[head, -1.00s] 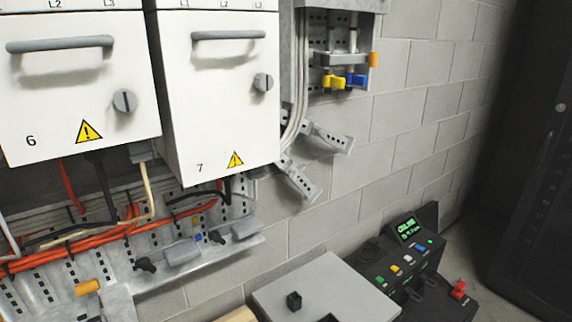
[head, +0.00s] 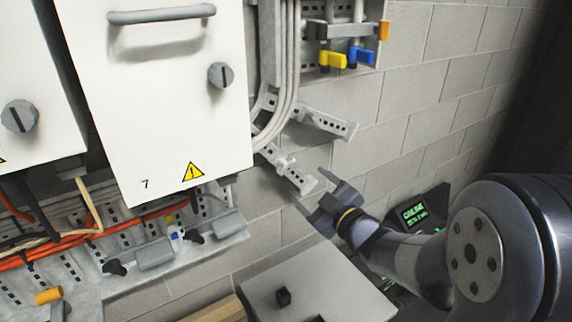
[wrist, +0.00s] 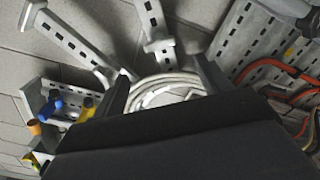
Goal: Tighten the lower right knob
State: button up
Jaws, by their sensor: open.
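A round grey knob (head: 220,75) with a raised grip bar sits at the right side of the white cabinet door (head: 165,110) marked 7. A similar knob (head: 19,116) is on the cabinet to its left. Small black knobs (head: 193,236) sit low on the metal rail. I cannot tell for certain which is the lower right one. My gripper (head: 308,185) is open and empty, right of and below the cabinet 7 knob and clear of it, near slotted brackets. In the wrist view its two fingers (wrist: 162,82) stand apart, with pale cables and brackets beyond. No round cabinet knob shows there.
Slotted metal brackets (head: 322,122) jut from the block wall beside pale cables. Yellow (head: 333,60) and blue levers are above. Orange cables (head: 85,238) run along the rail. A grey box top (head: 325,285) is below my arm. A lit console (head: 415,213) is partly hidden by my arm.

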aim_at(288, 168)
jog(key=p+x, duration=0.1)
jog(key=x, duration=0.8)
jog(key=shift+w+a, duration=0.2)
jog(key=shift+w, duration=0.05)
jog(key=shift+c, duration=0.5)
jog(key=c, duration=0.9)
